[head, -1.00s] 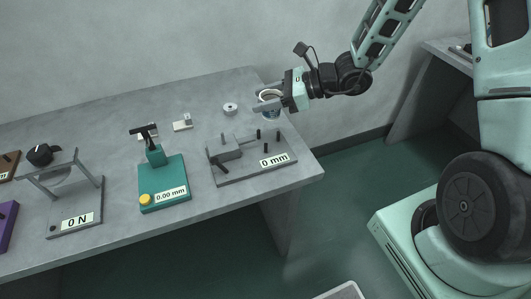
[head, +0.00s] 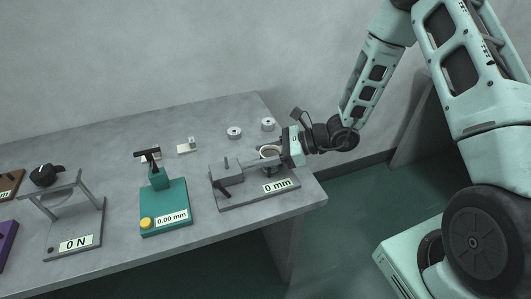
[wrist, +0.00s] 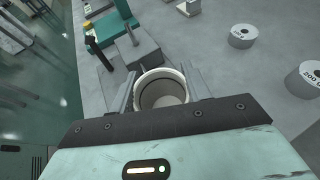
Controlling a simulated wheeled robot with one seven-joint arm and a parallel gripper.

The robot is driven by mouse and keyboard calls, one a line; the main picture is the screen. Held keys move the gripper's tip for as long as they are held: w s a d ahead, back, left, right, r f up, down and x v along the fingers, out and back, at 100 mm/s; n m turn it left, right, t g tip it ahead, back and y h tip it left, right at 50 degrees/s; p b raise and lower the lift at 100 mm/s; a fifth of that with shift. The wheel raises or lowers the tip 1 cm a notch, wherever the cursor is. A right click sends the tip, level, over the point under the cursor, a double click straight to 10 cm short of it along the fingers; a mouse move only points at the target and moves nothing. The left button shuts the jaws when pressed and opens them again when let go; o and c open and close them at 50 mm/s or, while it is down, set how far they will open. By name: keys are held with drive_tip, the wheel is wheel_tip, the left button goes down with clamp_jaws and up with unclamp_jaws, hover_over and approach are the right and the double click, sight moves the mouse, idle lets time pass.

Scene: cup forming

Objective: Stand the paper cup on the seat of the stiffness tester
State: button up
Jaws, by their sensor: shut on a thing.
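The white paper cup (head: 269,150) is held upright between the fingers of my gripper (head: 262,161), over the right part of a grey fixture (head: 225,199) with a "0 mm" sign, which I take for the stiffness tester. In the wrist view the cup (wrist: 162,90) shows open end up, with a finger on each side of it; my gripper (wrist: 160,84) is shut on it. The tester's grey block (wrist: 136,50) is just beyond the cup. The cup's base and the seat under it are hidden, so I cannot tell whether they touch.
Two round weights (head: 234,133) (head: 268,124) stand behind the tester. Left of it are a teal gauge (head: 165,210) reading 0.00 mm and a grey frame (head: 73,243) reading 0 N. A small white block (head: 192,142) lies behind. The table's right edge is close.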

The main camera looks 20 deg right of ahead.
drive_tip(key=shift+f, duration=0.25)
drive_tip(key=o, duration=0.9)
drive_tip(key=shift+r, duration=0.1)
